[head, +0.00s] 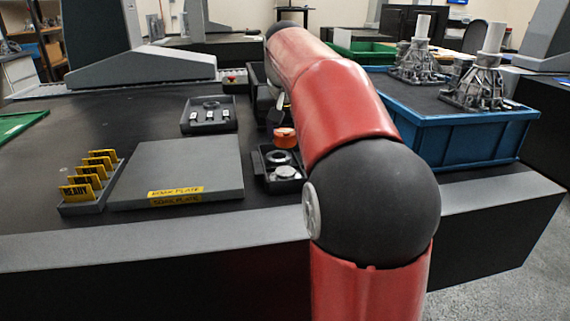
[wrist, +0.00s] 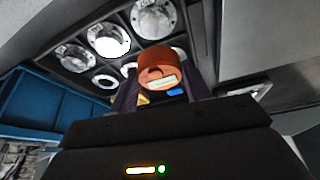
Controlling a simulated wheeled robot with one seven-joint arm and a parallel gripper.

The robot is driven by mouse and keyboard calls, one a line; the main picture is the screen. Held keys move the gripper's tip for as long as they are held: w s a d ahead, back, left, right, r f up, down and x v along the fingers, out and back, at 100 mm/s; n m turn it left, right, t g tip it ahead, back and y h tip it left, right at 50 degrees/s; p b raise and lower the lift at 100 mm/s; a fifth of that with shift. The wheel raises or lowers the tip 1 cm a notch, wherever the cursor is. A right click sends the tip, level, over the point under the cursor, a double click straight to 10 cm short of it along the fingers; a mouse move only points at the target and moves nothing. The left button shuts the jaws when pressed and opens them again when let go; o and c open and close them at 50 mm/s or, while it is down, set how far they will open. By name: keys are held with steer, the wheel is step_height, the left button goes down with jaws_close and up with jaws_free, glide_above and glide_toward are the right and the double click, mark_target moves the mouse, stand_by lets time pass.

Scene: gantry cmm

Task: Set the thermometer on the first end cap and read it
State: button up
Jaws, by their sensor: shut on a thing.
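My gripper (wrist: 161,88) is shut on an orange-red round body with a small pale display on its face, which I take as the thermometer (wrist: 158,66). The display is too small to read. Beyond it in the wrist view is a dark rack with several silver round end caps, one at the upper left (wrist: 108,39) and one near the top (wrist: 153,17). The thermometer overlaps part of the rack in the picture, and I cannot tell whether it touches a cap. Which cap is the first is not clear. In the head view my arm hides most of the gripper.
A grey plate (head: 180,165) lies on the dark table, beside yellow tags in a holder (head: 68,207). A small dark tray (head: 262,184) holds metal rings, with an orange piece (head: 284,134) behind them. A blue crate (head: 470,148) with castings stands right. Bare table lies left.

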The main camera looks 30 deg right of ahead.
steer(key=shift+f+b, duration=0.5)
steer(key=shift+f, duration=3)
steer(key=shift+f, duration=0.15)
steer(key=o, duration=1)
